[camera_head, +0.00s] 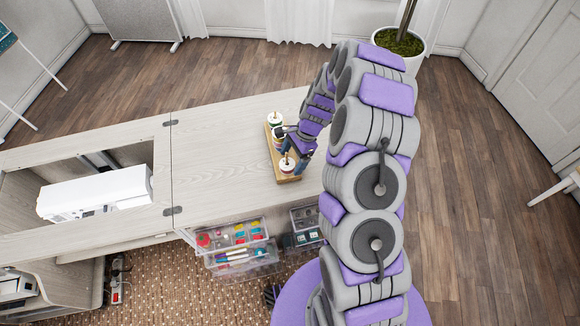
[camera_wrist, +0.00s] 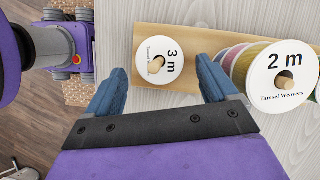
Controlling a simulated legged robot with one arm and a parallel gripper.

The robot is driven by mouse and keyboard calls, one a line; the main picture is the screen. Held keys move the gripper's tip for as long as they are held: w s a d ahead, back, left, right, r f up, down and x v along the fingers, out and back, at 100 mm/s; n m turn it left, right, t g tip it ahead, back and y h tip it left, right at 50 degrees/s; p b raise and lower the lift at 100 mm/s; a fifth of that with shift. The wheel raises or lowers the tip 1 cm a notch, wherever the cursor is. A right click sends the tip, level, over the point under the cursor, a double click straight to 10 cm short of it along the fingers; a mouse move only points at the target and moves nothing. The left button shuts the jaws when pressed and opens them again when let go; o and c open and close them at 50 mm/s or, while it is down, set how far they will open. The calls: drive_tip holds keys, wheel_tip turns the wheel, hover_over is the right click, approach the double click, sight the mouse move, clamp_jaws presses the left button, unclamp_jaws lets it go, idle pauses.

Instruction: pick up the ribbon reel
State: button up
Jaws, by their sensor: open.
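Ribbon reels stand on pegs along a wooden stand (camera_head: 268,139) on the cabinet top. In the wrist view, a white disc marked "3 m" (camera_wrist: 150,50) sits near the left end of the stand. A larger reel marked "2 m" (camera_wrist: 262,84), with coloured ribbon under its white top, is at the right. In the head view, a white-topped reel (camera_head: 287,163) is at the near end and another (camera_head: 275,118) at the far end. My gripper (camera_wrist: 160,88) is open, its blue fingers apart below the "3 m" disc. The right finger is close beside the "2 m" reel; contact is unclear.
A white sewing machine (camera_head: 95,192) sits in the cabinet opening at left. Clear bins of sewing supplies (camera_head: 236,240) are on the cabinet's near side. The cabinet top (camera_head: 220,165) left of the stand is bare. A potted plant (camera_head: 400,45) stands on the floor behind.

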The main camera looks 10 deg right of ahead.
sight(284, 165)
drive_tip(key=a, duration=0.1)
drive_tip(key=a+f, duration=0.1)
drive_tip(key=a, duration=0.1)
drive_tip(key=shift+s+f, duration=0.2)
drive_tip(key=shift+f, duration=0.1)
drive_tip(key=shift+d, duration=0.85)
drive_tip(key=shift+c, duration=1.2)
drive_tip(key=shift+d, duration=0.35)
drive_tip(key=shift+c, duration=1.4)
drive_tip(key=shift+a, duration=0.9)
drive_tip(key=c, duration=0.7)
drive_tip(key=shift+d+r, duration=0.1)
drive_tip(key=shift+d, duration=0.25)
drive_tip(key=shift+w+d+r, duration=0.1)
drive_tip(key=shift+d+r, duration=0.1)
drive_tip(key=shift+r, duration=0.05)
drive_tip(key=r, duration=0.3)
drive_tip(key=r+p, duration=0.1)
drive_tip(key=r, duration=0.2)
drive_tip(key=r+p, duration=0.1)
drive_tip(key=r, duration=0.2)
drive_tip(key=shift+a, duration=0.35)
drive_tip(key=shift+r, duration=0.2)
drive_tip(key=shift+d, duration=0.25)
